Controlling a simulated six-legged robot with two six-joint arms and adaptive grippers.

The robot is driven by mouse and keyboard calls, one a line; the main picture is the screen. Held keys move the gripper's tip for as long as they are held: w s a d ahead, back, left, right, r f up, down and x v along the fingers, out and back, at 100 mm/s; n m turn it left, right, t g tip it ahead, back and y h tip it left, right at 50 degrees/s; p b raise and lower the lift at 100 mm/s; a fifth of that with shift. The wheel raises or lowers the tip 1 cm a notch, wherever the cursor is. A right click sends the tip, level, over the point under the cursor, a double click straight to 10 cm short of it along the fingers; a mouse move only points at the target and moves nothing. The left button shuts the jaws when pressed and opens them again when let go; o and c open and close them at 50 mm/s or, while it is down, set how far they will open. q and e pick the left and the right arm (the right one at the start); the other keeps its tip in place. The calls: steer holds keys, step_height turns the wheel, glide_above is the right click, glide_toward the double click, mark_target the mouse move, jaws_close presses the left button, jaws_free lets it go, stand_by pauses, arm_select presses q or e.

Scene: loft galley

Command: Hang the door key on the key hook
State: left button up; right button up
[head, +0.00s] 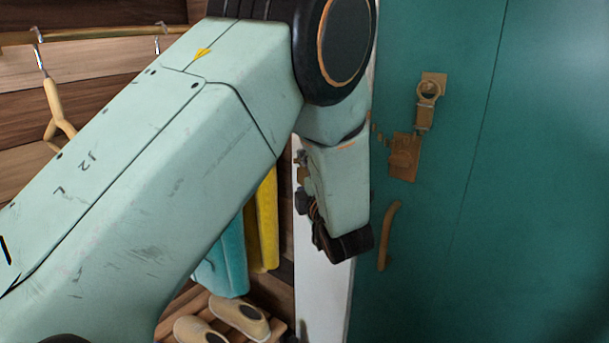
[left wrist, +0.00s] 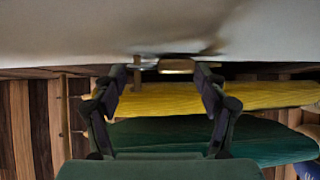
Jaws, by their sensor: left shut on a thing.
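My left gripper (head: 312,207) is beside the white panel at the door's edge, mostly hidden behind my own wrist. In the left wrist view my left gripper (left wrist: 162,72) has its two dark fingers on either side of a small brass-coloured piece (left wrist: 176,66), which I take as the door key. It is shut on this piece, close to a pale surface; the key's shape is not clear. Small brass-coloured fittings (head: 300,160) show on the panel just above the fingers; I cannot tell whether one is the key hook. My right gripper is not in view.
A teal door (head: 500,200) with a brass lock (head: 404,155), a latch (head: 428,92) and a pull handle (head: 388,235) stands at right. A yellow garment (head: 266,225), a teal one (head: 228,265) and slippers (head: 240,318) are behind my arm. A hanger (head: 55,108) hangs at left.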

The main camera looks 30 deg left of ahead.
arm_select(q)
steer(key=o, duration=1.2)
steer(key=shift+r, duration=0.1)
step_height(320, 180, up, 10)
